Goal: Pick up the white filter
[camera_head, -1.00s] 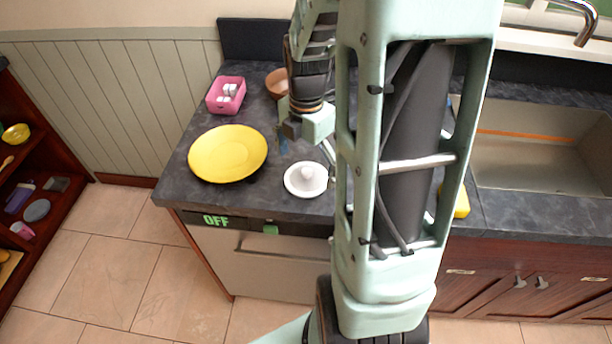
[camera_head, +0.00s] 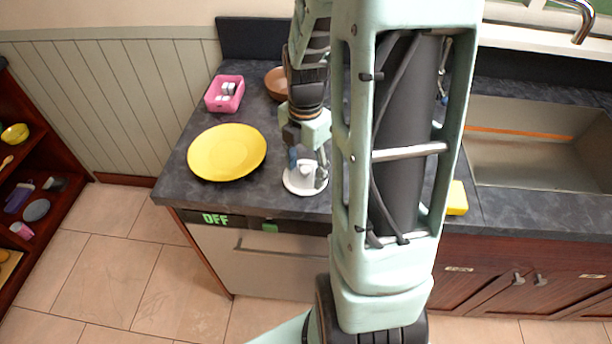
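The white filter (camera_head: 299,188) is a round white disc with a raised knob in its middle. It lies on the dark counter to the right of the yellow plate, near the front edge. My gripper (camera_head: 307,173) points down over it, with its fingers on either side of the knob and partly covering it. I cannot tell whether the fingers touch the knob or are shut on it.
The yellow plate (camera_head: 227,152) lies close on the left. A pink box (camera_head: 224,105) with small white items and a brown bowl (camera_head: 276,82) stand behind. A yellow block (camera_head: 457,198) lies by the sink (camera_head: 540,150). My arm hides the counter on the right.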

